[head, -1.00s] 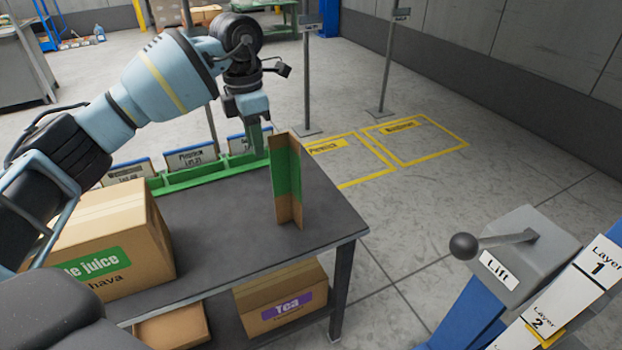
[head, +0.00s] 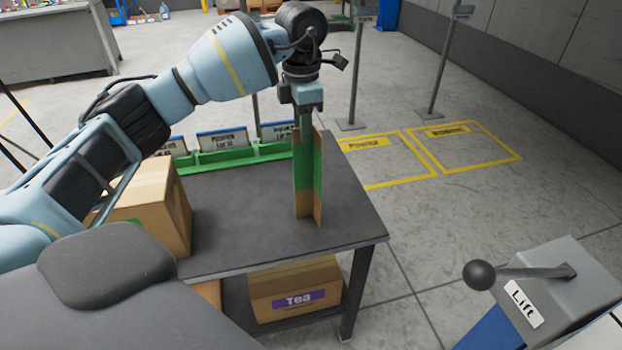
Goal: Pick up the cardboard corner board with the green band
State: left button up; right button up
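The cardboard corner board (head: 304,203) stands upright on the dark table (head: 240,225), brown with a green band around its middle. My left gripper (head: 303,122) points straight down at the top of the board, in front of its upper part in this view. The fingers are narrow and blend with the board's green, so I cannot tell whether they touch it or how far apart they are. My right gripper is not in view.
A cardboard box (head: 150,195) sits on the table's left side. A green rack (head: 235,155) with labelled cards lines the back edge. A Tea box (head: 290,280) is on the shelf below. A Lift lever (head: 520,272) stands at the right.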

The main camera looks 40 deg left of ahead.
pick_arm(q)
notch_tip(320, 180, down, 5)
jog(key=shift+d+f, duration=0.15)
dwell(0.3)
grip_shut()
